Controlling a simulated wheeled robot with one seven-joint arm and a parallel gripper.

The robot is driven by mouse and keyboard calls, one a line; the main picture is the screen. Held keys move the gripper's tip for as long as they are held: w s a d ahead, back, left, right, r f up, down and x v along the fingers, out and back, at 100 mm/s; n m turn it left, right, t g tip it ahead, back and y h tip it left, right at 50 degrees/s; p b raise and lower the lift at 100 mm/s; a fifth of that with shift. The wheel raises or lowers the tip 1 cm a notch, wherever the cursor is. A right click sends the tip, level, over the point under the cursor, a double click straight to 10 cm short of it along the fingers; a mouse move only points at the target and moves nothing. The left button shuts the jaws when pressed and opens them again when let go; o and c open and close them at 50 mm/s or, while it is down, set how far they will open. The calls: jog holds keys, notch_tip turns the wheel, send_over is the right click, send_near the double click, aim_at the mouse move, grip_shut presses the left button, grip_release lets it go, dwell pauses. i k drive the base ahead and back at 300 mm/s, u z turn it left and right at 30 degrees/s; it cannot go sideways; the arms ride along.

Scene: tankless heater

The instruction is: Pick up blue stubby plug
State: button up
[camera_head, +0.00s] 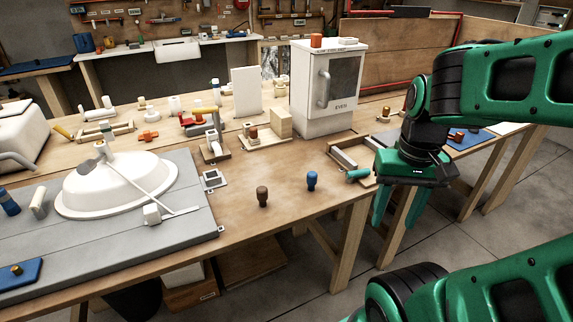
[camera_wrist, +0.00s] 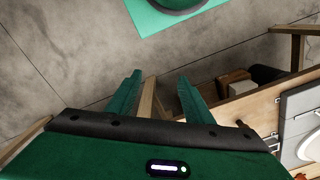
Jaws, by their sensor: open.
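The blue stubby plug (camera_head: 312,180) stands upright on the front part of the wooden bench, near its edge, in the head view. A similar brown plug (camera_head: 262,196) stands to its left. My gripper (camera_head: 397,212) hangs to the right of the blue plug, apart from it, past the bench's front edge, with its fingers pointing down. In the wrist view my gripper (camera_wrist: 160,85) has its fingers spread with nothing between them. I cannot make out the blue plug in the wrist view.
A white oven-like box (camera_head: 327,88) stands behind. A grey board with a white basin (camera_head: 118,186) is at the left. The bench around the blue plug is clear.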

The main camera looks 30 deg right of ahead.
aim_at(312, 178)
jog(key=z, duration=0.05)
jog(key=k, duration=0.5)
jog(key=z, duration=1.2)
jog(key=i, duration=1)
jog(key=u, duration=1.25)
